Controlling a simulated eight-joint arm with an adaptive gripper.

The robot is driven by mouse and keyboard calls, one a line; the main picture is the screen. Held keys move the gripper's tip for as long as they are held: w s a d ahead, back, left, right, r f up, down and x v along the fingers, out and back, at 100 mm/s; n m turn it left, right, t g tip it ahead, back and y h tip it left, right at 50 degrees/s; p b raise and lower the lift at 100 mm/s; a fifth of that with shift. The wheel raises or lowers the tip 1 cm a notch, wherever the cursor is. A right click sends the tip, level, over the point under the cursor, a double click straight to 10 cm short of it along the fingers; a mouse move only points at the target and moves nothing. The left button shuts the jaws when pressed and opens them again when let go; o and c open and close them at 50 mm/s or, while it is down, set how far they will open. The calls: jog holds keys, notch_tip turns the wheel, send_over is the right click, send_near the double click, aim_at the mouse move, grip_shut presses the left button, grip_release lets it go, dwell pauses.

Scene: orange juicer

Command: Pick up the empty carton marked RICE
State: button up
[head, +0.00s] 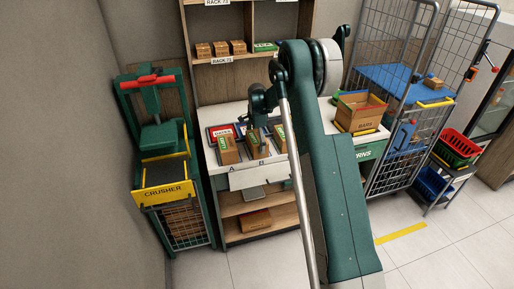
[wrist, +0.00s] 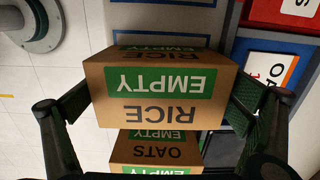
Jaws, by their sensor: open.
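The brown carton marked RICE (wrist: 165,112), with a green EMPTY band, fills the middle of the wrist view, upside down in the picture. My gripper (wrist: 163,108) is open, with one finger at each side of this carton. Whether the fingers touch it I cannot tell. In the head view my gripper (head: 258,130) is over the white counter, at the small cartons by the letter B. The arm partly hides them, and their lettering is too small to read there.
A carton marked OATS (wrist: 155,152) sits close by the RICE carton. Red and blue trays with signs (wrist: 268,65) lie to the right. In the head view a crusher (head: 163,190) stands left of the counter (head: 215,115), and an open box (head: 360,115) stands right.

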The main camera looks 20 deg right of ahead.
aim_at(257, 147)
dwell(0.4)
jog(key=c, duration=0.7)
jog(key=shift+r, duration=0.1)
jog(key=shift+r+b, duration=0.3)
jog(key=shift+r, duration=4.6)
